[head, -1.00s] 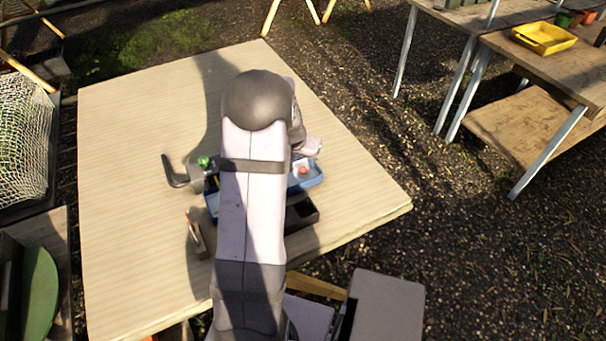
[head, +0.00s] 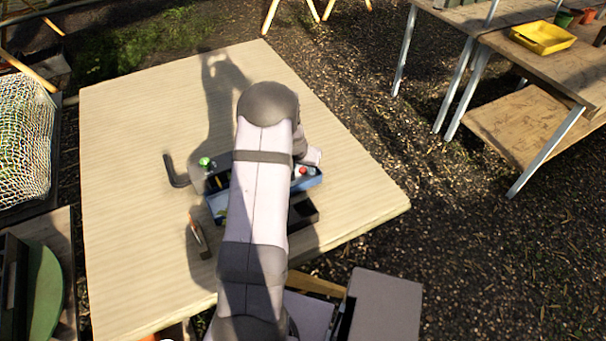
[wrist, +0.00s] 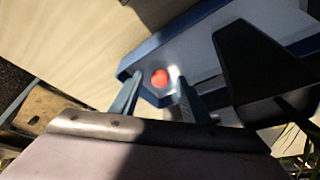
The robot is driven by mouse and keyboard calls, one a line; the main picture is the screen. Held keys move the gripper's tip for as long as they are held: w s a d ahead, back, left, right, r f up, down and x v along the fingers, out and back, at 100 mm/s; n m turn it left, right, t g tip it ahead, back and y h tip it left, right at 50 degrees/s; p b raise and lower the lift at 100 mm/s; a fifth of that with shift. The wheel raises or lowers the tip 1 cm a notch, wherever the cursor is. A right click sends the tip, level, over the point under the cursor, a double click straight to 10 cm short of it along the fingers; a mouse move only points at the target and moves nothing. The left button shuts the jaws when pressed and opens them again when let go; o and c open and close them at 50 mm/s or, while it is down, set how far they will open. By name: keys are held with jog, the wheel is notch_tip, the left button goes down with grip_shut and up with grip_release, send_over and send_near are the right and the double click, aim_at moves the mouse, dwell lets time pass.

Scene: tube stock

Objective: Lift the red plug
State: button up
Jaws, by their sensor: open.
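The red plug (wrist: 160,78) is a small rounded red piece in the end of a blue-rimmed tray (wrist: 203,22). In the head view the red plug (head: 303,170) shows at the right end of the blue tray (head: 314,182), just right of my arm. My gripper (wrist: 151,75) is open, with one finger on each side of the plug in the wrist view. I cannot tell how far the fingertips are above it. In the head view my arm hides the gripper's fingers and the middle of the tray.
A black open box (head: 303,212) lies in front of the tray. A green-topped item (head: 206,164), a dark bent bar (head: 175,172) and a small wooden-and-dark tool (head: 199,237) lie to the left. The tabletop (head: 130,130) is clear at the far left and back.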

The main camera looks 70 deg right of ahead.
grip_shut()
jog(key=shift+r, duration=0.15)
